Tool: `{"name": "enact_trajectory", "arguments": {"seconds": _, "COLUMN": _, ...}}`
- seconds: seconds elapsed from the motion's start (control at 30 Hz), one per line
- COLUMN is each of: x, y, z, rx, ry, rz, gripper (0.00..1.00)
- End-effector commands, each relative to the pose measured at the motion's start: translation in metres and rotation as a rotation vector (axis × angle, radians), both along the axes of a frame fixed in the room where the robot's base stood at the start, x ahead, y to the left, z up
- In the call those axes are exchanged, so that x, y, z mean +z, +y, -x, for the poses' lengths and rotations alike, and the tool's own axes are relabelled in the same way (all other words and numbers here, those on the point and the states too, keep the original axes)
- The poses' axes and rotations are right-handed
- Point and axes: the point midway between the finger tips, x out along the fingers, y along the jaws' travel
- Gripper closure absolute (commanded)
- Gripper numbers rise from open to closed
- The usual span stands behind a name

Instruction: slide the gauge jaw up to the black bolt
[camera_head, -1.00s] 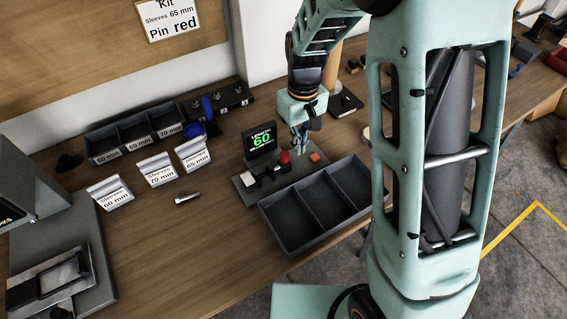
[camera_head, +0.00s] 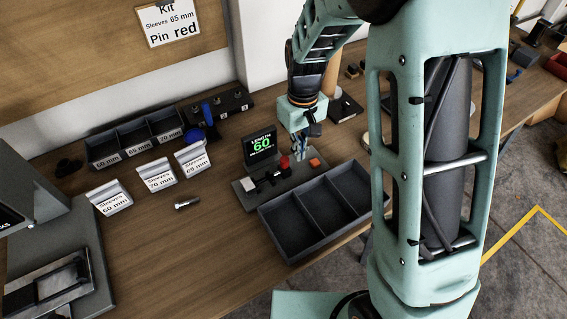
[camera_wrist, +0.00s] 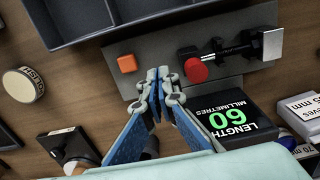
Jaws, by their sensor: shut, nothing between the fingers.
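The length gauge has a grey base plate (camera_head: 243,195), a lit display (camera_head: 261,145) reading 60 and an upright red knob (camera_head: 284,162). The wrist view shows this red knob (camera_wrist: 196,70) on a black jaw piece (camera_wrist: 190,53). The black bolt (camera_wrist: 216,47) lies between the jaw and a pale block (camera_wrist: 272,44) at the far end. I cannot tell whether jaw and bolt touch. My gripper (camera_wrist: 158,74) is shut and empty, pointing down beside the red knob, on the side away from the bolt. My gripper also shows in the head view (camera_head: 301,153).
An orange button (camera_wrist: 127,63) sits on the base plate near my fingertips. A grey divided tray (camera_head: 300,218) stands in front of the gauge. Sleeve signs (camera_head: 155,175), a loose silver bolt (camera_head: 187,203) and divided bins (camera_head: 120,145) lie to the left. The wood between them is clear.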

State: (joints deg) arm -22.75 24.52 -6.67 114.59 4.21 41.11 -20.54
Motion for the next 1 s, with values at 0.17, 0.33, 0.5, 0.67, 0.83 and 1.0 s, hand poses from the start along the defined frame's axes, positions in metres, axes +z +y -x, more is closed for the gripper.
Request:
{"name": "enact_trajectory", "arguments": {"seconds": 0.17, "x": 0.000, "y": 0.000, "z": 0.000, "rx": 0.000, "ry": 0.000, "rz": 0.000, "gripper": 1.00}}
{"name": "enact_trajectory", "arguments": {"seconds": 0.33, "x": 0.000, "y": 0.000, "z": 0.000, "rx": 0.000, "ry": 0.000, "rz": 0.000, "gripper": 1.00}}
{"name": "enact_trajectory", "arguments": {"seconds": 0.5, "x": 0.000, "y": 0.002, "z": 0.001, "rx": 0.001, "ry": 0.000, "rz": 0.000, "gripper": 1.00}}
{"name": "enact_trajectory", "arguments": {"seconds": 0.67, "x": 0.000, "y": 0.006, "z": 0.004, "rx": 0.000, "ry": 0.000, "rz": 0.000, "gripper": 1.00}}
{"name": "enact_trajectory", "arguments": {"seconds": 0.83, "x": 0.000, "y": 0.011, "z": 0.007, "rx": 0.002, "ry": 0.000, "rz": 0.000, "gripper": 1.00}}
{"name": "enact_trajectory", "arguments": {"seconds": 1.0, "x": 0.000, "y": 0.015, "z": 0.010, "rx": 0.002, "ry": 0.000, "rz": 0.000, "gripper": 1.00}}
